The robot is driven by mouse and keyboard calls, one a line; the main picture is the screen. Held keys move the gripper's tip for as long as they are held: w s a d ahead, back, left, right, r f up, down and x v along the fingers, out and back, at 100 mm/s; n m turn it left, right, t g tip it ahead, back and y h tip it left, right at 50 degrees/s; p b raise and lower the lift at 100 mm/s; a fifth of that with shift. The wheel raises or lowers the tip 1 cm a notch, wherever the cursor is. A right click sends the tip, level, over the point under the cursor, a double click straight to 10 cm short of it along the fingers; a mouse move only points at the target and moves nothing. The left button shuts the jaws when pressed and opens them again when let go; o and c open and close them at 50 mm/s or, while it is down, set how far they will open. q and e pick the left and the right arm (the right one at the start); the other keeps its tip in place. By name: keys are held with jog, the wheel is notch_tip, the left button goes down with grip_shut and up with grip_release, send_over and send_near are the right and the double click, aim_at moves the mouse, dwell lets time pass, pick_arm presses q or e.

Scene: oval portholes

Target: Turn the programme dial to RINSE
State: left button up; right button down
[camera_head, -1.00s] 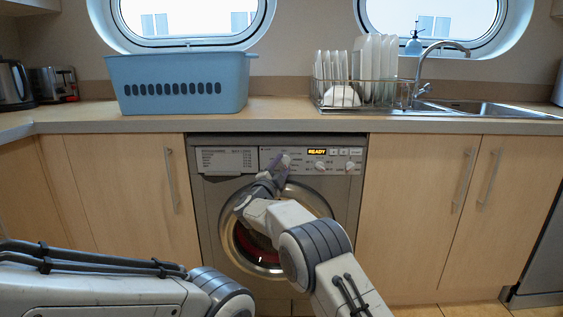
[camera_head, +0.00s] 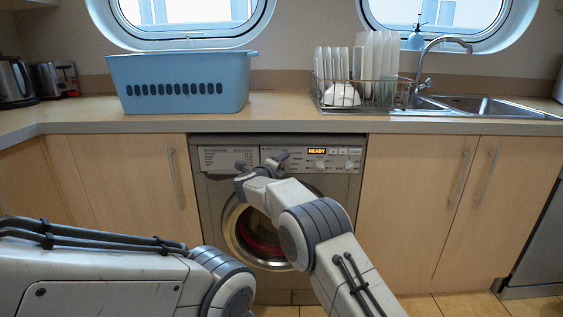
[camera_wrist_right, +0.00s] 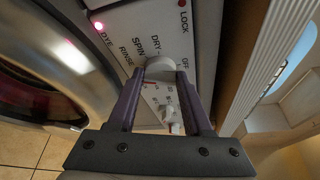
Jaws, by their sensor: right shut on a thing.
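The programme dial (camera_wrist_right: 160,68) is a pale grey knob on the washing machine's panel. In the right wrist view it sits between the fingertips of my right gripper (camera_wrist_right: 158,80), which is shut on it. The words DYE, RINSE, SPIN, DRY and OFF are printed around it, with LOCK farther out. Which word the dial points at cannot be told. In the head view my right gripper (camera_head: 280,160) is at the panel and hides the dial. My left gripper is out of view; only my left arm shows, at the lower left.
The washing machine (camera_head: 210,190) stands under the counter (camera_head: 290,112). Two other knobs (camera_head: 320,165) and a lit READY display (camera_head: 317,151) are right of my gripper. A red lamp (camera_wrist_right: 98,25) glows by DYE. A blue basket (camera_head: 180,85) and dish rack (camera_head: 360,95) stand above.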

jog(key=shift+m, duration=0.3)
dwell(0.4)
jog(key=shift+c, duration=1.6)
grip_release()
jog(key=p+v, duration=0.1)
jog(key=v, duration=0.9)
jog(key=shift+s+r, duration=0.15)
jog(key=shift+s, duration=0.05)
